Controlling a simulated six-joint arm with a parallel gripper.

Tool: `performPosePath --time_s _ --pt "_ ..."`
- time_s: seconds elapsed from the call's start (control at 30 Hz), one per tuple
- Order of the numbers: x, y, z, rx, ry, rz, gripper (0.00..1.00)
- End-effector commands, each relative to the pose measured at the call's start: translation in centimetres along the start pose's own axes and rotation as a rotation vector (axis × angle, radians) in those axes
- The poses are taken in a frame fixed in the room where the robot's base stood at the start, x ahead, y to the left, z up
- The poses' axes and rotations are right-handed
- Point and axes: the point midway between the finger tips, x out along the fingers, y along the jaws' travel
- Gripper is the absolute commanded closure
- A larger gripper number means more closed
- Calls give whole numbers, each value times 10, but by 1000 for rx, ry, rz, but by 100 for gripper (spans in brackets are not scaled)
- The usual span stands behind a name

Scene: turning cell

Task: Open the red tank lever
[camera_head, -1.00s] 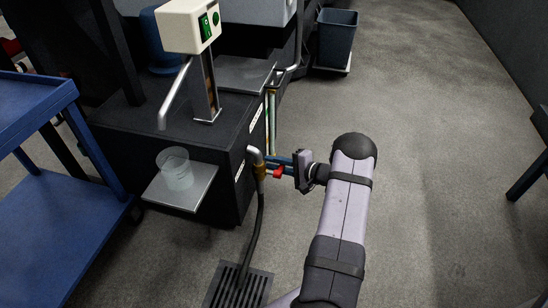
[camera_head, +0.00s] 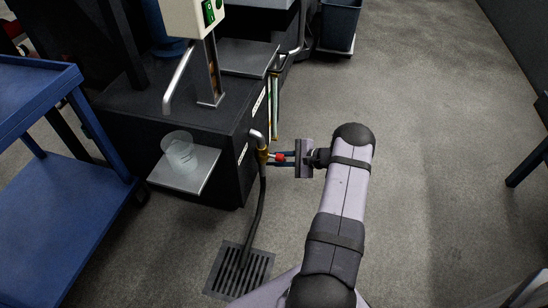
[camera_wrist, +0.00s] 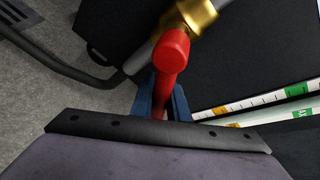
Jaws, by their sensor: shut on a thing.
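The red tank lever (camera_head: 280,157) sticks out to the right from a brass valve (camera_head: 263,157) on the pipe at the side of the black tank. In the wrist view the red lever (camera_wrist: 169,62) runs from the brass valve body (camera_wrist: 192,14) in between my blue fingers. My gripper (camera_head: 284,158) is shut on the lever; its fingertips also show in the wrist view (camera_wrist: 160,98), one on each side of the lever. The far part of the lever's grip between the fingers is partly hidden.
A black hose (camera_head: 259,215) hangs from the valve to a floor drain grate (camera_head: 240,270). A clear beaker (camera_head: 180,152) stands on a small metal shelf (camera_head: 194,183) on the tank's front. A blue cart (camera_head: 62,205) is at the left.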

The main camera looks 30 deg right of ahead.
Motion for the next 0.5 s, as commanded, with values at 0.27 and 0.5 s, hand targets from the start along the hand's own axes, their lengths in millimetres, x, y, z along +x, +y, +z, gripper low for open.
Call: performPosePath --time_s 0.27,0.5 --pt "0 1 1 3 -5 3 100" --pt "0 1 1 2 -4 3 67"
